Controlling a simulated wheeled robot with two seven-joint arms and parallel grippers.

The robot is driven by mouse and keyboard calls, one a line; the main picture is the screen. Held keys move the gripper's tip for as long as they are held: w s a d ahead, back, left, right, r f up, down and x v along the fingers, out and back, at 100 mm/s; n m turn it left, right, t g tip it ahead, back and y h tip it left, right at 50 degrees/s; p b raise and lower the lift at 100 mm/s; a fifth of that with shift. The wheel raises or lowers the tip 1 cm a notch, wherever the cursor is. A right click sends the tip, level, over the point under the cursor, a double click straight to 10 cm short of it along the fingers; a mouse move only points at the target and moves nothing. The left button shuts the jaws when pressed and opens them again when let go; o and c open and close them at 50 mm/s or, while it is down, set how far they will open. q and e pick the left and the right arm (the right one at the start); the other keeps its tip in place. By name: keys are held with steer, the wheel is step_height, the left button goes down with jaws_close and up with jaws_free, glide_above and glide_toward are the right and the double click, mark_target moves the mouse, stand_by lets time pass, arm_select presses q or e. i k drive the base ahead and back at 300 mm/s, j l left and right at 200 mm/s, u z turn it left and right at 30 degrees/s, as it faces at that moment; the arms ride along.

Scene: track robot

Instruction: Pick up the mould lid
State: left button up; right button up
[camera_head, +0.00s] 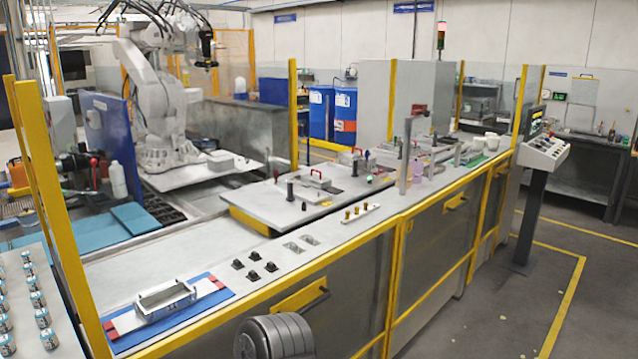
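I cannot tell for certain which thing is the mould lid. A grey metal rectangular mould (165,298) with an open-looking top sits on a blue mat (205,309) with red end strips, at the front left of the long workbench. Farther back, a flat plate (318,192) with a red handle (317,177) and dark upright pins lies on the bench. Another red handle (356,151) shows on a plate behind it. Neither of my grippers shows in this view.
Several small black blocks (254,275) and a strip with brass-coloured pegs (360,213) lie along the bench's front. Yellow posts (50,220) rise at the left. A white robot arm (155,100) stands behind. A control panel (543,150) stands right, beside open floor.

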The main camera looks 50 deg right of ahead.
mark_target(320, 181)
steer(key=z, duration=1.45)
steer(key=i+l, duration=0.1)
steer(key=i, duration=0.9)
steer(key=i+l+u, duration=0.1)
steer(key=l, duration=0.9)
steer(key=i+l+u, duration=0.15)
steer(key=l, duration=0.9)
steer(key=i+l+u, duration=0.1)
steer(key=l, duration=0.95)
steer(key=i+l+u, duration=0.1)
steer(key=l, duration=1)
steer(key=i, duration=0.1)
